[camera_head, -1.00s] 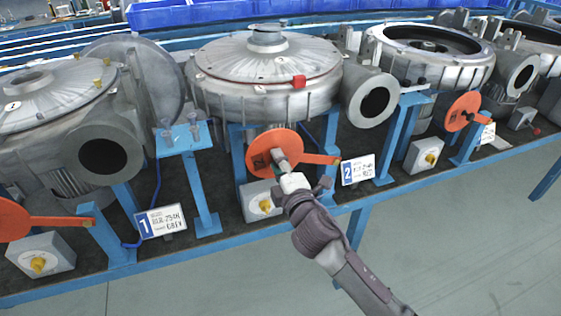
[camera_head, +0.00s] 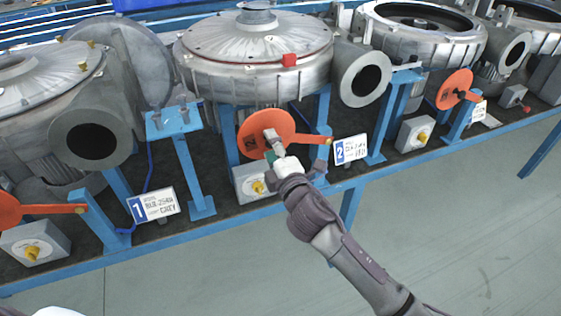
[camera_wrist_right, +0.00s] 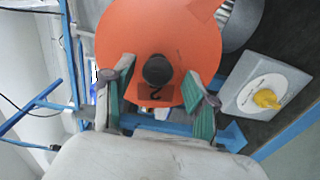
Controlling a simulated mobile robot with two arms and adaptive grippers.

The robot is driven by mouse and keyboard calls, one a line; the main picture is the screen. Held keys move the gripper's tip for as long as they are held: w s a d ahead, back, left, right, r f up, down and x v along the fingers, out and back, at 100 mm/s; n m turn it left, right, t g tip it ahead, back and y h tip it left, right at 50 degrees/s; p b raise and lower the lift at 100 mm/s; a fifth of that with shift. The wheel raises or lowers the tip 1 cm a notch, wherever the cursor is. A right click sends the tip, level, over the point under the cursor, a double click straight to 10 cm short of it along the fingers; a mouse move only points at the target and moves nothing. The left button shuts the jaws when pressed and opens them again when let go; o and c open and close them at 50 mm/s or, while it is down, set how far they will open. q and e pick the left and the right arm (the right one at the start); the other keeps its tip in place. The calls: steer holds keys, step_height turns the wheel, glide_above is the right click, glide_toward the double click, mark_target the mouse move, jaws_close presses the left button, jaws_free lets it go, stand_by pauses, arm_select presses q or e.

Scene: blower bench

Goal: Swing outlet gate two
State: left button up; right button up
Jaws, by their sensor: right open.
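Outlet gate two is an orange disc (camera_head: 258,126) at the front of the middle blower, with an orange lever pointing right. In the right wrist view the orange disc (camera_wrist_right: 165,35) carries a "2" mark and a dark round hub. My right gripper (camera_head: 275,149) is in front of the disc, low on its face. In the right wrist view the fingers of the right gripper (camera_wrist_right: 160,88) are spread apart to either side of the hub, with nothing held. Whether a fingertip touches the disc cannot be told. My left gripper is not in view.
The plate marked 2 (camera_head: 350,149) stands right of the lever. A grey box with a yellow knob (camera_head: 258,187) sits below the disc. Gate one (camera_head: 8,211) is at left, another orange gate (camera_head: 455,88) at right. Blue posts flank gate two; the floor in front is clear.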

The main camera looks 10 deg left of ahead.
steer(key=v, duration=1.1)
